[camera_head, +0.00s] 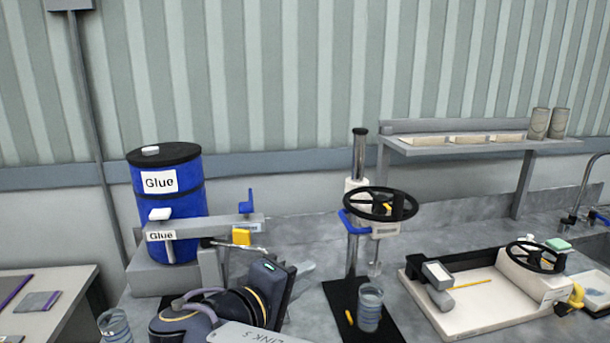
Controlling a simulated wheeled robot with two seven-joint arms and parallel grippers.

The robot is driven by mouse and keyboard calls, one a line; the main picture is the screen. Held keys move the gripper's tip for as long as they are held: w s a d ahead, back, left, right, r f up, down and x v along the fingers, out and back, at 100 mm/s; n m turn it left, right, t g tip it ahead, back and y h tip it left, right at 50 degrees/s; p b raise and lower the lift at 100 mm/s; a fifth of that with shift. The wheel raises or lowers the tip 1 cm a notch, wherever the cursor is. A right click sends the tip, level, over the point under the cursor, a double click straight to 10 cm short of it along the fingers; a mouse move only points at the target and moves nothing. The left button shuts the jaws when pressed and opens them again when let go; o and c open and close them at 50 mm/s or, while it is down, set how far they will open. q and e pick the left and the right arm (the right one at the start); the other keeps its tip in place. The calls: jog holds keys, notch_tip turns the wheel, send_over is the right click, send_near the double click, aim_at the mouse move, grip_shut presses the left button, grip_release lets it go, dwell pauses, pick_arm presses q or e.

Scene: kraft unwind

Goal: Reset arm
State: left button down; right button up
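A blue glue drum (187,217) stands behind a grey glue dispenser (205,236). A press (358,215) with a black handwheel stands at the middle, a glass jar (370,308) on its base. A white tray (470,315) lies right.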

jog(key=s+d+f+m+g+y, duration=0.2)
jog(key=d+f+g, duration=0.25)
jog(key=d, duration=0.55)
jog(key=s+d+f+m+g+y, duration=0.15)
jog(key=d+f+g, duration=0.35)
jog(key=d, duration=0.5)
jog(key=s+d+f+m+t+y, duration=0.1)
jog(key=s+f+m+y, duration=0.3)
jog(key=s, duration=0.4)
jog(key=s+f+m+t+y, duration=0.1)
jog(key=s+f+m+y, duration=0.2)
jog(key=s, duration=0.6)
jog(key=shift+d+f+m+y, duration=0.4)
jog(key=shift+f+y, duration=0.15)
jog(key=shift+y, duration=0.5)
jog(key=shift+t, duration=0.25)
